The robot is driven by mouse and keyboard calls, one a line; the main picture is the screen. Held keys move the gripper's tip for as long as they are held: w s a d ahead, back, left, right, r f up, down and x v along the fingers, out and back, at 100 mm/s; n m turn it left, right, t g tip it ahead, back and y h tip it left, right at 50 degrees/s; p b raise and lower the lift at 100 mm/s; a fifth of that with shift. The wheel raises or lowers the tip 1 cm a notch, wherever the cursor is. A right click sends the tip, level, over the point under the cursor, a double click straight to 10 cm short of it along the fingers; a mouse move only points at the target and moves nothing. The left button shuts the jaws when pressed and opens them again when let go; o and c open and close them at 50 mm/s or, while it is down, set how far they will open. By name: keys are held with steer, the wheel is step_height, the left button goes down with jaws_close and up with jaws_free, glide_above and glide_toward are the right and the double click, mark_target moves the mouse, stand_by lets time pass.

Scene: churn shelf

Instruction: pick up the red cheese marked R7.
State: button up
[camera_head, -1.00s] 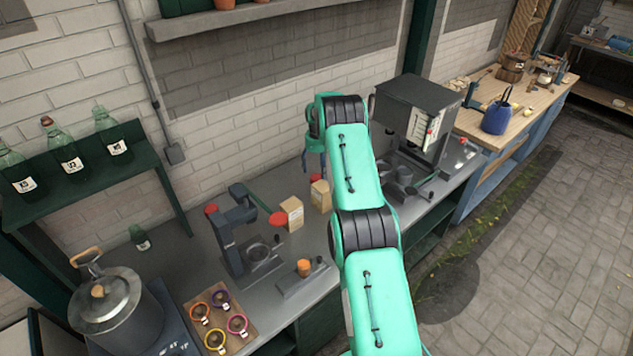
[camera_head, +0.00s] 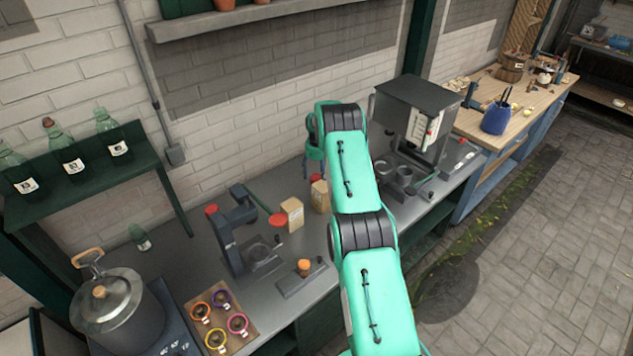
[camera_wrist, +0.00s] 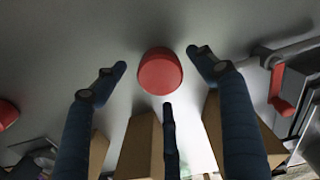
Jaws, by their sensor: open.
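A round red cheese (camera_wrist: 160,72) lies on the grey worktop in the wrist view. No marking can be read on it, so I cannot tell whether it is R7. My gripper (camera_wrist: 158,62) is open, with blue-black fingers around the cheese on its left, right and near sides; visible gaps separate the fingertips from it. In the head view my gripper (camera_head: 314,165) hangs over the counter by the wall, largely behind my arm. A small red top (camera_head: 316,177) shows just below it. Another red round thing (camera_wrist: 5,114) is cut off at the wrist view's left edge.
Tan paper bags (camera_wrist: 140,147) stand close to the fingers; one shows in the head view (camera_head: 292,213). A grey press (camera_head: 240,235) with red ends stands left, a coffee machine (camera_head: 415,120) right. A red-handled crank (camera_wrist: 280,88) is at the wrist view's right.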

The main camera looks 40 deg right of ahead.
mark_target(317, 177)
steer(key=shift+f, duration=1.3)
steer(key=c, duration=1.5)
steer(key=shift+r, duration=0.2)
steer(key=shift+r+b, duration=0.45)
steer(key=shift+r, duration=4.4)
